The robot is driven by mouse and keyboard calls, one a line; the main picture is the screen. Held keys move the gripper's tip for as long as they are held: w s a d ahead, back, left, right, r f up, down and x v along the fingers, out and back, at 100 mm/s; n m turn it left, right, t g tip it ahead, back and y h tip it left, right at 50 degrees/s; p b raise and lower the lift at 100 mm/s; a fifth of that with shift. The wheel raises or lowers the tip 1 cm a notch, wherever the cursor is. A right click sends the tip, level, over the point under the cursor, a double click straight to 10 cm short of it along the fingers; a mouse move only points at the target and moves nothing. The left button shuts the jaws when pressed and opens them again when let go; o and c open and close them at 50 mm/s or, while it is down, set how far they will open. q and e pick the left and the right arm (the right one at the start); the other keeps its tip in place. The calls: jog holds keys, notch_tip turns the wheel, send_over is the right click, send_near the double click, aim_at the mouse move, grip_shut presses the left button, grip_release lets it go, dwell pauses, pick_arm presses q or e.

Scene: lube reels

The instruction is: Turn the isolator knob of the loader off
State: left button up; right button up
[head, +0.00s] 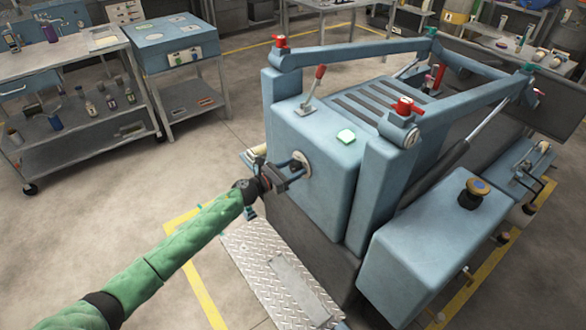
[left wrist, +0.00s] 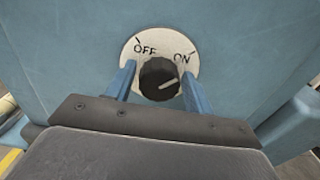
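The loader (head: 318,160) is a big blue machine in the middle of the head view. Its isolator knob (left wrist: 160,80) is black, on a round white plate (left wrist: 186,48) marked OFF at upper left and ON at upper right. My left gripper (head: 291,172) is at the loader's front face. Its blue fingers (left wrist: 161,88) stand either side of the knob, with a thin gap at the left; contact at the right is unclear. In the head view the gripper partly hides the plate. My right gripper is not in view.
A metal tread plate (head: 275,275) lies low in front of the loader. A blue box with a black knob (head: 474,190) juts out at right. Red-handled valves (head: 403,107) and a lever (head: 315,88) are on top. Carts (head: 75,95) stand at left; the floor between is clear.

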pick_arm(q)
jog(key=c, duration=0.6)
jog(key=shift+c, duration=0.2)
